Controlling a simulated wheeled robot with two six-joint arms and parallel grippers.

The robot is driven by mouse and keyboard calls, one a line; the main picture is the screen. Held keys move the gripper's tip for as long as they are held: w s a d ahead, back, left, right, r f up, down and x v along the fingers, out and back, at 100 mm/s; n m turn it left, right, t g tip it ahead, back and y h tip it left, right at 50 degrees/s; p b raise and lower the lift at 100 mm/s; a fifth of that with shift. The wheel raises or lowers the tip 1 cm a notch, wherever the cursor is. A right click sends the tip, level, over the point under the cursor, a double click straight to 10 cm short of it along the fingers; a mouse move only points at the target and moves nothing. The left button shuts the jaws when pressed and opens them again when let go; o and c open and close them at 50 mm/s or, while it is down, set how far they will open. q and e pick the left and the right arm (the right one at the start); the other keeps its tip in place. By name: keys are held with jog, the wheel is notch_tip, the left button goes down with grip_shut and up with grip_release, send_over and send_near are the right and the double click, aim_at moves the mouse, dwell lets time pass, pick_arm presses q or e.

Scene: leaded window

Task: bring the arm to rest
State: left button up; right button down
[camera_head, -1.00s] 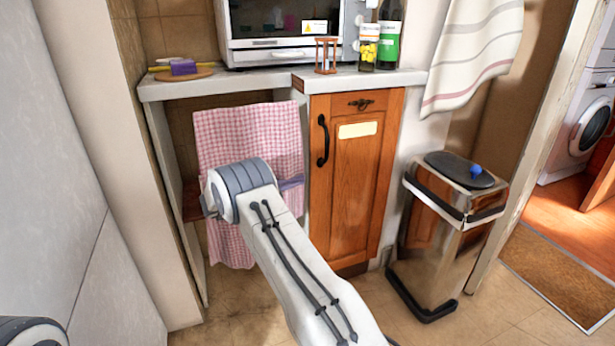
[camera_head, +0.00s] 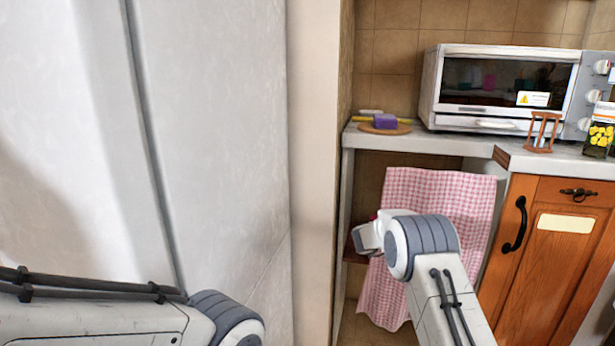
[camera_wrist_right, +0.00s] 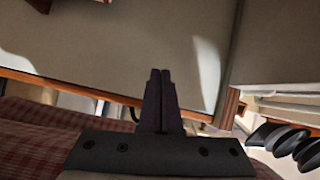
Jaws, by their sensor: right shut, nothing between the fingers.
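In the head view my right arm (camera_head: 440,275) comes up from the bottom right, bent at a grey-banded joint in front of a pink checked cloth. The fingers of that arm are not clear in the head view. In the right wrist view my right gripper (camera_wrist_right: 159,75) is shut, its two dark fingers side by side with nothing between them. My left arm (camera_head: 90,320) lies along the bottom left of the head view; its gripper is out of view.
The pink checked cloth (camera_head: 440,205) hangs below the counter (camera_head: 465,146). On the counter are a toaster oven (camera_head: 500,90), a purple block (camera_head: 385,121) on a round board and an hourglass (camera_head: 541,132). A wooden cabinet (camera_head: 550,260) stands at right, a pale wall (camera_head: 220,120) at left.

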jog(key=w+a+r+n+t+y, duration=0.2)
jog(key=a+n+t+y, duration=0.6)
jog(key=a+n+y, duration=0.5)
jog(key=s+a+f+n+g+y, duration=0.3)
jog(key=s+a+f+n, duration=0.2)
jog(key=s+n, duration=0.4)
jog(key=s+a+f+n+g+y, duration=0.1)
jog(key=s+f+n+g, duration=0.3)
jog(key=s, duration=0.9)
jog(key=s+a+f+n+g, duration=0.1)
jog(key=s+f+n+g, duration=0.3)
jog(key=s, duration=1)
jog(key=s+a+r+n+g+y, duration=0.1)
jog(key=s+a+r+n, duration=0.25)
jog(key=s+a, duration=0.35)
jog(key=s+a+r+n+g, duration=0.1)
jog(key=s+a+r+n, duration=0.25)
jog(key=s+a, duration=0.35)
notch_tip(320, 180, up, 37)
jog(key=p, duration=3.7)
jog(key=shift+w+d+p, duration=0.15)
jog(key=shift+w+p, duration=0.05)
jog(key=shift+p, duration=0.2)
